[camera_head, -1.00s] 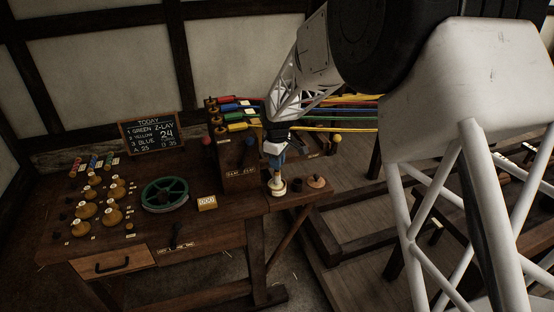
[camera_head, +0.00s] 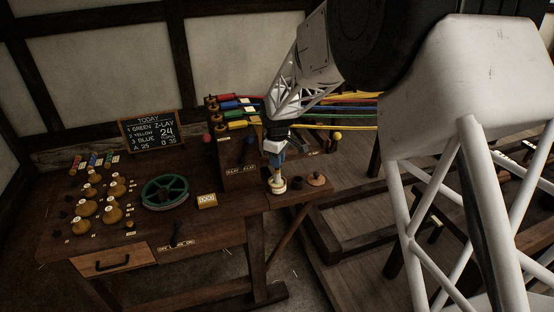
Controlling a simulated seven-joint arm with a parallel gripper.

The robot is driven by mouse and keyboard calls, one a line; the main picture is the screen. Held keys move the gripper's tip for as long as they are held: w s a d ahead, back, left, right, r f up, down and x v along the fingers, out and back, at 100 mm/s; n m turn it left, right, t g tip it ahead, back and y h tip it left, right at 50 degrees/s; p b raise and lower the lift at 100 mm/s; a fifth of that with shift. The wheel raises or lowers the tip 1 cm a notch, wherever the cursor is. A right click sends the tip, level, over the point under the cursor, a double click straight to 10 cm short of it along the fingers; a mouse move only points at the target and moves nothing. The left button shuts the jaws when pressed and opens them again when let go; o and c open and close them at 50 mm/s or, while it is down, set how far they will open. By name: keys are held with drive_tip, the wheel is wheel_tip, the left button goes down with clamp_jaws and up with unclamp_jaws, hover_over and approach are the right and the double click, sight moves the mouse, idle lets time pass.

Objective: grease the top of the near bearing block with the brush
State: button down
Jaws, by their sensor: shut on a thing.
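My gripper (camera_head: 276,163) points down over the right end of the wooden bench. It is shut on a slim upright thing, most likely the brush; the fingers hide most of it. Its lower end meets a small pale and brown pot (camera_head: 277,188) directly below. I cannot tell whether the bristles are inside the pot or just above it. I cannot pick out the near bearing block for certain; a dark wooden stand (camera_head: 239,172) rises from the bench to the left of my gripper.
A small dark cup (camera_head: 297,184) and a knobbed wooden disc (camera_head: 316,180) stand right of the pot. Coloured ropes (camera_head: 345,127) stretch right behind my gripper.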

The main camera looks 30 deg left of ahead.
drive_tip(key=shift+f, duration=0.55)
idle(1.8)
drive_tip(key=shift+r, duration=3.6)
drive_tip(key=shift+d, duration=0.1)
drive_tip(key=w+d+f+m, duration=0.15)
drive_tip(key=w+d, duration=0.25)
drive_tip(key=d, duration=0.6)
drive_tip(key=w+d+f+m, duration=0.15)
drive_tip(key=w+d, duration=0.35)
drive_tip(key=d, duration=0.5)
drive_tip(key=w+d+f+m, duration=0.3)
drive_tip(key=d+f+m, duration=0.1)
drive_tip(key=d+f, duration=0.5)
drive_tip(key=w+d+f+m, duration=0.25)
drive_tip(key=d+f, duration=0.45)
drive_tip(key=f, duration=0.4)
drive_tip(key=s+d+f+m, duration=0.2)
drive_tip(key=d+f+m, duration=0.2)
drive_tip(key=d+f, duration=0.5)
drive_tip(key=s+d+f+m, duration=0.1)
drive_tip(key=d+f+m, duration=0.3)
drive_tip(key=d+f, duration=0.5)
drive_tip(key=shift+s+d+f, duration=0.15)
drive_tip(key=shift+s+f, duration=0.2)
drive_tip(key=shift+f, duration=0.45)
